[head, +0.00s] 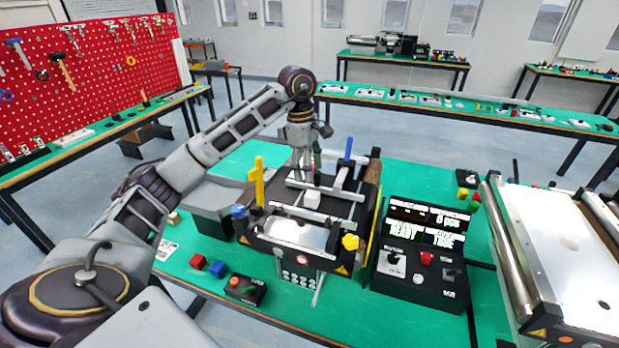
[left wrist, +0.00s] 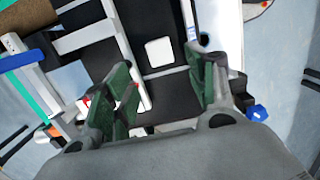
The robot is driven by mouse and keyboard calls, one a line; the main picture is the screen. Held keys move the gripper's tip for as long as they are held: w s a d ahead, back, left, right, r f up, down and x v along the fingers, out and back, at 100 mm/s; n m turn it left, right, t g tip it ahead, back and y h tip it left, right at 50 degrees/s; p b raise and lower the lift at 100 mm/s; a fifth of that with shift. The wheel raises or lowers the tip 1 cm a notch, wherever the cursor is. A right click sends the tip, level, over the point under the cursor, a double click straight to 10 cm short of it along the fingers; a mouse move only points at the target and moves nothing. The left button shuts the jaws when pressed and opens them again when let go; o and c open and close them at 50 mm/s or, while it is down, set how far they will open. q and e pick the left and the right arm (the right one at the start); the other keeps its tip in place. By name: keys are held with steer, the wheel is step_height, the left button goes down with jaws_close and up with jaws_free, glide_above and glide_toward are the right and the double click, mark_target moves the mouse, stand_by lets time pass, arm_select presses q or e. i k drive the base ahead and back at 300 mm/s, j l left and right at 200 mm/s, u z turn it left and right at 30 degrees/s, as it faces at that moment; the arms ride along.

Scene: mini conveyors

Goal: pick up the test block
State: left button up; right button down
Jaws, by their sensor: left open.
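A small white block (head: 312,198), which I take to be the test block, sits on the black belt of the mini conveyor (head: 345,212). In the left wrist view the white block (left wrist: 159,51) lies on the dark belt, ahead of the gap between my green-padded fingers. My left gripper (head: 302,176) points down over the conveyor, just behind and above the block. It is open and empty, and the block is apart from its fingers (left wrist: 158,80). My right gripper does not show.
A control box (head: 420,262) with lit displays stands right of the conveyor. Yellow (head: 257,182) and blue (head: 349,148) uprights and white rails flank the belt. Red (head: 197,261) and blue (head: 218,268) cubes lie at the front left. A larger roller machine (head: 560,260) is at the right.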

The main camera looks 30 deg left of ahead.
mark_target(197, 262)
steer(key=k+u, duration=0.15)
steer(key=k, duration=0.35)
steer(key=i+u, duration=0.1)
steer(key=u, duration=0.3)
steer(key=i+u, duration=0.1)
steer(key=u, duration=0.3)
steer(key=i+l+u, duration=0.1)
steer(key=u, duration=0.3)
steer(key=l+u, duration=0.1)
steer(key=u, duration=0.3)
steer(key=i+l+u, duration=0.1)
steer(key=u, duration=0.3)
